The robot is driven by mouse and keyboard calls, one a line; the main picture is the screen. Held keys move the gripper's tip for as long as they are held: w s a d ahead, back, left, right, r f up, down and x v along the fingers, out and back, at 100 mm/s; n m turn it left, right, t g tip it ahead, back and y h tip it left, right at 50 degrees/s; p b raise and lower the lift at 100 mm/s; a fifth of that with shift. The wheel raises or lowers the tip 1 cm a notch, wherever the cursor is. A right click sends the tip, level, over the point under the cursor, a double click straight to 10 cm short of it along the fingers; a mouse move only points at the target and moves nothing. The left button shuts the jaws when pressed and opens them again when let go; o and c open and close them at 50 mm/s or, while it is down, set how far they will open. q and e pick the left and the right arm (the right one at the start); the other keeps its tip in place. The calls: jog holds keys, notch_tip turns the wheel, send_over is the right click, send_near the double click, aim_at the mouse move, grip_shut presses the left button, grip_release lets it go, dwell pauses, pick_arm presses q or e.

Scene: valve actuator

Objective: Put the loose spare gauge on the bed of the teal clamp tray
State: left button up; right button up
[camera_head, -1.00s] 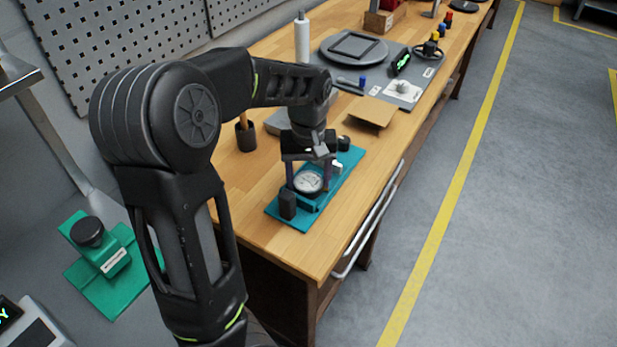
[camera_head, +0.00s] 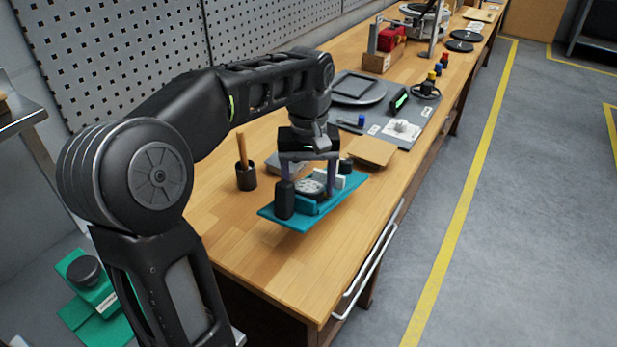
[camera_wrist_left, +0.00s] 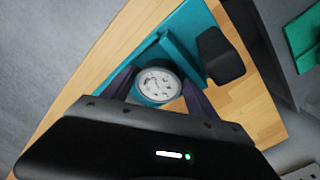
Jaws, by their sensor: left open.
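The teal clamp tray (camera_head: 343,196) shows at the near end of the wooden bench, with a black post (camera_head: 284,198) at its near left end. A round gauge with a white dial (camera_head: 310,187) lies within the tray's outline, beside a raised teal block. In the left wrist view the gauge (camera_wrist_left: 158,84) is face up between my fingers. My left gripper (camera_head: 309,180) points down over the tray, jaws open, one finger on each side of the gauge. Whether the fingers touch it is unclear, as is whether the tray's underside touches the bench. My right gripper is out of view.
A black cup with a wooden handle (camera_head: 246,177) stands left of the tray. A tan board (camera_head: 372,152) and a grey mat (camera_head: 425,108) with parts lie behind. A green fixture (camera_head: 88,285) is at lower left.

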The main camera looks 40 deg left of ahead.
pick_arm(q)
notch_tip(320, 180, up, 2)
jog(key=shift+r, duration=0.1)
dwell(0.9)
